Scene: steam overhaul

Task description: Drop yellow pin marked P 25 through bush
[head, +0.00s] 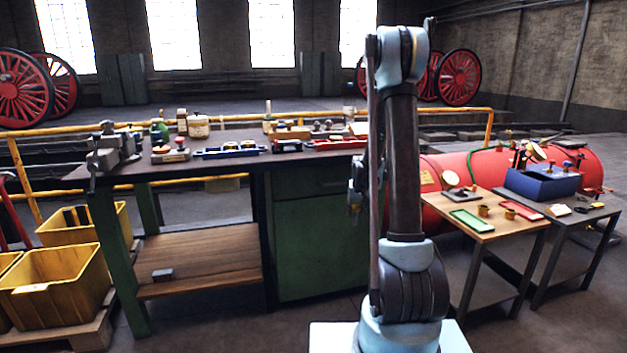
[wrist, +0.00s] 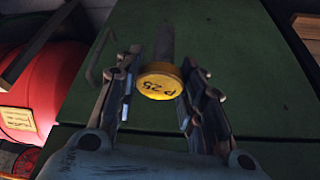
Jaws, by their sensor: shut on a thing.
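The yellow pin head (wrist: 160,80), marked P 25, sits between the fingers of my gripper (wrist: 158,92) in the wrist view. Its grey shank (wrist: 165,42) extends away from the head, against a green surface. My gripper is shut on this pin. In the head view the gripper (head: 355,197) is small and dark, at the left side of my arm, in front of the green cabinet; the pin cannot be made out there. Two small brass-coloured round pieces (head: 483,210) stand on the small wooden table at the right; I cannot tell if either is the bush.
A long workbench (head: 230,138) with a vice (head: 112,150) and several tools stands at the left and middle, with a green cabinet (head: 318,235) below. The small wooden table (head: 462,228) holds green and red trays. A grey table with a blue box (head: 542,182) adjoins it.

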